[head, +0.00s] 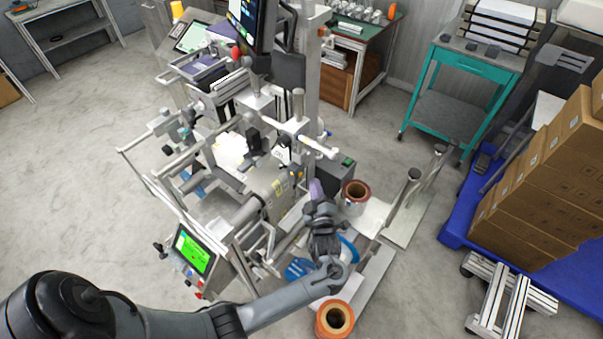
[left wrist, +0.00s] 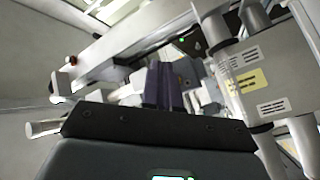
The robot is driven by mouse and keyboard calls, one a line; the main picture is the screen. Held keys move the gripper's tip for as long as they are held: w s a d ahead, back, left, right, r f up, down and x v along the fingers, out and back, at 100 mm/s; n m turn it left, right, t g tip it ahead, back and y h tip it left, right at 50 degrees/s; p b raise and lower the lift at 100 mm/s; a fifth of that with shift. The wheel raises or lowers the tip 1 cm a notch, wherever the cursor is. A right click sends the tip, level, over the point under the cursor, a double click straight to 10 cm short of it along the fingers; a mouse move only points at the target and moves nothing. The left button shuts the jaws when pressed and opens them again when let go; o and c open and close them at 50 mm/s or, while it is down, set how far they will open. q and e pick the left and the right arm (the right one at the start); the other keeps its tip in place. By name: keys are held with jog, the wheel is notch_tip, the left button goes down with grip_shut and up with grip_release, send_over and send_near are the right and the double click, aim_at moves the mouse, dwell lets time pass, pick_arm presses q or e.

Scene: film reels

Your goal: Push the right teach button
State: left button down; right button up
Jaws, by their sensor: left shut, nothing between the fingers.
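My left arm reaches in from the lower left of the head view. Its left gripper (head: 316,188) is at the right side of the machine, purple fingertips pointing away, just left of a reel with a reddish-brown rim (head: 356,192). In the left wrist view the purple fingers (left wrist: 162,84) are together and empty, in front of metal machine parts. A small green light (left wrist: 181,41) shows beyond them; I cannot tell whether it belongs to a teach button. No teach button can be clearly made out in either view. My right gripper is not in view.
The machine has a control panel with a green screen (head: 192,250) at its front left. An orange-rimmed reel (head: 335,319) stands near the bottom. A labelled grey metal part (left wrist: 262,85) is close on the right of the left wrist view. Cartons (head: 540,190) stand on a blue pallet at right.

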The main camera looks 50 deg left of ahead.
pick_arm(q)
jog(key=shift+s+a, duration=0.1)
jog(key=shift+a, duration=0.75)
jog(key=shift+s+a, duration=0.1)
jog(key=shift+a, duration=0.65)
dwell(2.2)
jog(key=shift+d, duration=0.75)
jog(key=d, duration=0.1)
jog(key=d+b, duration=0.1)
jog(key=d, duration=0.1)
jog(key=w+d+b, duration=0.1)
jog(key=d, duration=0.1)
dwell(0.5)
dwell(0.6)
